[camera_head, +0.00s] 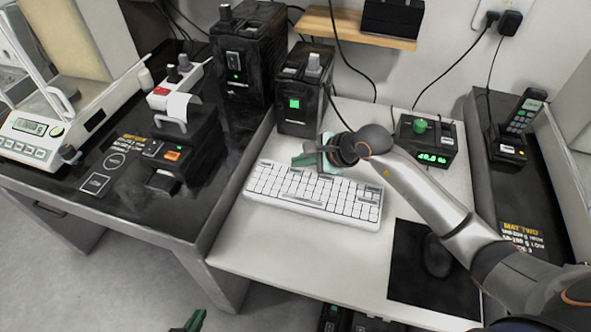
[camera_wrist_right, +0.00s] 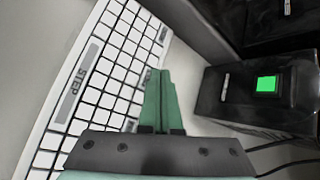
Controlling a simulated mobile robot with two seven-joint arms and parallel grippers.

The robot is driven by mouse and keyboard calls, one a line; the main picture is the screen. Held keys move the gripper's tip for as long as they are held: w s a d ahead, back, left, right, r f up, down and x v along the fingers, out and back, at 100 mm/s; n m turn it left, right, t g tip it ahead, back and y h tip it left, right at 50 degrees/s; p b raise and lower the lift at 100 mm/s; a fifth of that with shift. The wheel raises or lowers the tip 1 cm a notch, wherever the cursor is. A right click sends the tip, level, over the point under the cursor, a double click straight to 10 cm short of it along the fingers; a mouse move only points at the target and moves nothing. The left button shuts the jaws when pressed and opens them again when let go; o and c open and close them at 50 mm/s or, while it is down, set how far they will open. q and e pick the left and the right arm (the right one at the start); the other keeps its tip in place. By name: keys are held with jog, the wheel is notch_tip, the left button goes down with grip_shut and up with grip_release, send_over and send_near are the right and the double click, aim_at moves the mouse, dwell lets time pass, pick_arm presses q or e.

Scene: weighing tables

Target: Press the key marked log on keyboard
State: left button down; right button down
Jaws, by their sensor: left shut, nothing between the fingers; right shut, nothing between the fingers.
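The white keyboard (camera_head: 315,190) lies on the light table in the head view. It also shows in the right wrist view (camera_wrist_right: 112,60), where a wide grey key (camera_wrist_right: 77,84) reads STEP. A key near the far corner (camera_wrist_right: 162,34) carries a small mark that I cannot read, so I cannot pick out the log key. My right gripper (camera_head: 298,162) is shut and empty at the keyboard's back edge. Its green fingertips (camera_wrist_right: 158,72) overlap the key edge in the wrist view; contact is unclear. My left gripper (camera_head: 197,318) is shut and empty, low at the bottom edge.
A black box with a green-lit button (camera_head: 294,104) stands behind the keyboard and shows close by in the wrist view (camera_wrist_right: 267,84). A display unit (camera_head: 430,145) stands behind my right arm. A mouse (camera_head: 437,256) lies on a black mat (camera_head: 405,280).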

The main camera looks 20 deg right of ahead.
aim_at(300, 173)
jog(key=shift+f+b, duration=0.35)
jog(key=shift+f, duration=0.05)
jog(key=shift+f+b, duration=0.4)
dwell(0.4)
jog(key=shift+r, duration=0.1)
dwell(0.4)
jog(key=shift+r+p, duration=0.55)
jog(key=shift+r, duration=0.15)
jog(key=shift+r, duration=0.1)
jog(key=shift+r+p, duration=1.75)
jog(key=shift+r, duration=0.7)
